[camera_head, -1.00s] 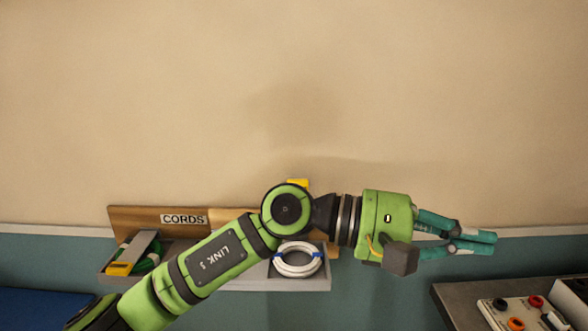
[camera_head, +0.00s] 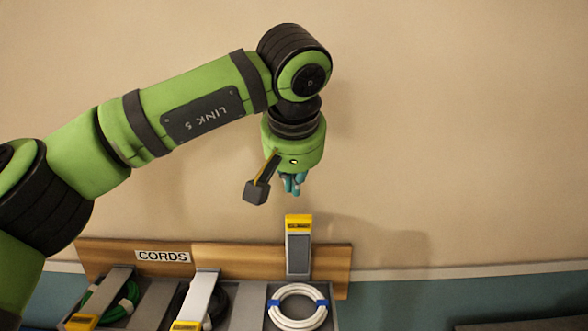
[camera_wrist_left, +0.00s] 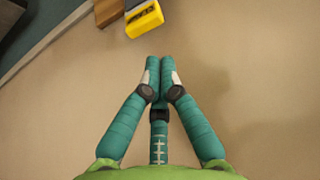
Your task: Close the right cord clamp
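The right cord clamp (camera_head: 298,252) is a grey lever with a yellow tip. It stands raised, upright against the wooden back board, above a white coiled cord (camera_head: 275,308) with blue ties. My left gripper (camera_head: 293,192) points down just above the clamp's yellow tip, apart from it. In the left wrist view its fingers (camera_wrist_left: 159,62) are together with nothing between them, and the clamp's yellow tip (camera_wrist_left: 145,20) shows beyond them at the top. My right gripper is in neither view.
The left clamp (camera_head: 118,283) lies lowered over a green cord, and the middle clamp (camera_head: 202,290) lies lowered over a dark cord. The wooden board (camera_head: 228,255) bears a CORDS label. The wall above and to the right is clear.

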